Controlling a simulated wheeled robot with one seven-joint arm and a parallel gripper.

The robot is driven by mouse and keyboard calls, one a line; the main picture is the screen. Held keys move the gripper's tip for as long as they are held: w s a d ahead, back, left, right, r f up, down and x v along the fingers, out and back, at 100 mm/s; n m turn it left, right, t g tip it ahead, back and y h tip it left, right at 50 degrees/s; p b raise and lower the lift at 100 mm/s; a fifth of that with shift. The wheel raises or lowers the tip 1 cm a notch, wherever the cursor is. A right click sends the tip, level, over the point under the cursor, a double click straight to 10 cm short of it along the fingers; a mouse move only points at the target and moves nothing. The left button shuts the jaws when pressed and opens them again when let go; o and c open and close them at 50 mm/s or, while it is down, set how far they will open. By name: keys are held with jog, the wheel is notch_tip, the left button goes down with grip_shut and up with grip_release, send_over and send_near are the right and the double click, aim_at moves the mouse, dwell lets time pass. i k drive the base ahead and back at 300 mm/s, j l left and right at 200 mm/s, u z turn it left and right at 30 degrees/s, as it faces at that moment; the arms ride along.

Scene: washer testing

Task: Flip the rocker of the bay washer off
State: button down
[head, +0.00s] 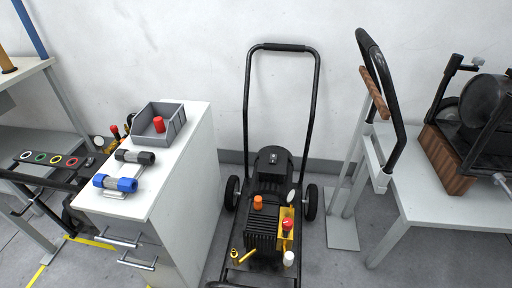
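A black pressure washer (262,232) on wheels stands on the floor in the middle, its tall handle against the wall side. A small light-coloured part, perhaps the rocker (273,158), sits on top of its black motor housing (271,168); its position is too small to tell. The washer has an orange cap (257,202), a red knob (287,223) and yellow fittings. Parts of a second machine (116,131) show behind the cabinet at left, mostly hidden, near yellow floor tape. I cannot tell which machine is the bay washer. My gripper is not in view.
A white cabinet (185,190) left of the middle washer bears a grey bin (176,110) with a red part, and two cylinders, one black-grey, one blue. A grey table (440,205) with more equipment stands right. Floor shows narrowly on both sides of the washer.

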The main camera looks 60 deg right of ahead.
aim_at(273, 157)
jog(key=k+l+u, duration=0.1)
jog(key=k+l, duration=0.45)
jog(key=k+l+u, duration=0.1)
jog(key=k+l, duration=0.4)
jog(key=k, duration=0.15)
